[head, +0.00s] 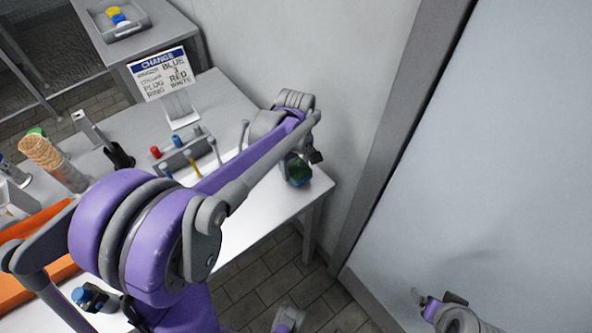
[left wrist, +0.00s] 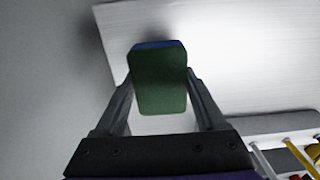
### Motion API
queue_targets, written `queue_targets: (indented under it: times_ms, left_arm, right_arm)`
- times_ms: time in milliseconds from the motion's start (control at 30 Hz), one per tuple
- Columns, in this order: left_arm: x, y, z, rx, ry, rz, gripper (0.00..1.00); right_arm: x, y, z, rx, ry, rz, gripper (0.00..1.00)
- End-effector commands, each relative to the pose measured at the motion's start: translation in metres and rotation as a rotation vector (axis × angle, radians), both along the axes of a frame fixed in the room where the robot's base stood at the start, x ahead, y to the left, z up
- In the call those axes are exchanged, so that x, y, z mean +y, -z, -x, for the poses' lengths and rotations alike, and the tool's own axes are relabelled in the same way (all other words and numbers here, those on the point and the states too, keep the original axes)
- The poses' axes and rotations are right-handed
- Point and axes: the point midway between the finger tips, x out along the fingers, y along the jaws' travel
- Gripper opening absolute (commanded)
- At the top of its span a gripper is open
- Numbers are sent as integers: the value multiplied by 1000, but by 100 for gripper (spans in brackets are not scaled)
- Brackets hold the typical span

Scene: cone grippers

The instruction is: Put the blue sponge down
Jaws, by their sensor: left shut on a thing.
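The blue sponge (head: 298,172) is at the right end of the white table, mostly showing a dark green face in the head view. In the left wrist view the sponge (left wrist: 160,82) shows a green face with a thin blue layer along its far edge. My left gripper (left wrist: 160,88) is shut on it, one finger on each side. The white table top (left wrist: 235,60) lies beyond the sponge; I cannot tell whether they touch. In the head view my left arm partly hides the gripper. A small part of my right arm shows at the lower right, its jaws unclear.
A sign (head: 162,74) stands on the table (head: 232,103). A grey rack (head: 183,153) with coloured pegs stands before it. Cones (head: 45,155) and an orange tray (head: 30,290) are at the left. A grey bin (head: 116,22) is on the back table. Walls border the right.

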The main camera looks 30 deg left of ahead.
Motion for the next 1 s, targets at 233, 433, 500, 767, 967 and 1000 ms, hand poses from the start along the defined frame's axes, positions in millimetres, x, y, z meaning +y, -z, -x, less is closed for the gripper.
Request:
queue_targets:
  times_ms: [233,433,500,767,967,1000]
  left_arm:
    - [0,20,0,0,1,0,12]
    - [0,20,0,0,1,0,12]
    - [0,23,0,0,1,0,12]
    - [0,22,0,0,1,0,100]
    - [0,21,0,0,1,0,100]
    - [0,18,0,0,1,0,100]
  right_arm:
    - [0,2,0,1,0,0,85]
    - [0,3,0,1,0,0,85]
    - [0,5,1,2,0,0,85]
    - [0,5,1,2,0,0,85]
    - [0,3,0,1,0,0,85]
    - [0,1,0,0,0,0,85]
